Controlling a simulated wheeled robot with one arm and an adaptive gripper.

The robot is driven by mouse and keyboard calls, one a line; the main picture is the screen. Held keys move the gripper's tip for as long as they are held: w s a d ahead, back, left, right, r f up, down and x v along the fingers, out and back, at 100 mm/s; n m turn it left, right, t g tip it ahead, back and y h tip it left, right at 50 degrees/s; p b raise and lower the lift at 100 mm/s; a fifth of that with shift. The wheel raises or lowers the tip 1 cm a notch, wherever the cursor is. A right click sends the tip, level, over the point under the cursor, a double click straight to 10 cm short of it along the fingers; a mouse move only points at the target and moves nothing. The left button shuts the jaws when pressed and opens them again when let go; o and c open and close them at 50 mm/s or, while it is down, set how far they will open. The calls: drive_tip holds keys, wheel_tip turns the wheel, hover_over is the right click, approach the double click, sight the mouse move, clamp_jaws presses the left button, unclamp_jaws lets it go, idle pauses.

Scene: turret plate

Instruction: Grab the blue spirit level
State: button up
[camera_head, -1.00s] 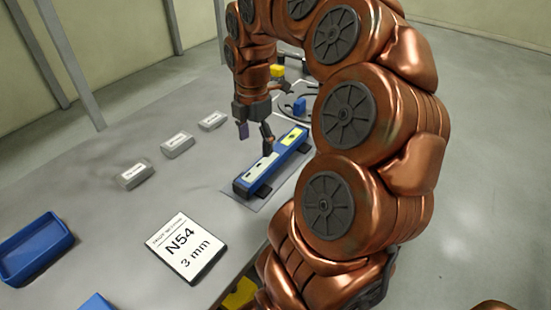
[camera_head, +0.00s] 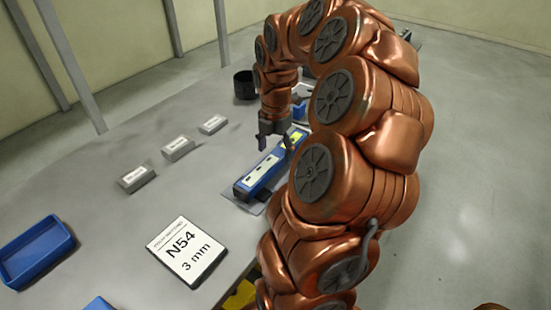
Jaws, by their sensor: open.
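The blue spirit level (camera_head: 256,178) lies on the table at the right, long side running from lower left to upper right, with pale and yellow-green panels on top. My gripper (camera_head: 275,146) points down over the far half of the level, with its dark fingers apart, one on each side. I cannot tell whether the fingers touch the level. My arm hides part of the level's far right end.
A blue tray (camera_head: 35,250) is at the left. Small labelled blocks, one of them the nearest (camera_head: 137,178), stand in a row left of the level. A black cup (camera_head: 244,85) stands behind.

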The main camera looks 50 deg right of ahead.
sight(275, 156)
drive_tip(key=shift+f, duration=1.5)
drive_tip(key=shift+c, duration=0.3)
clamp_jaws()
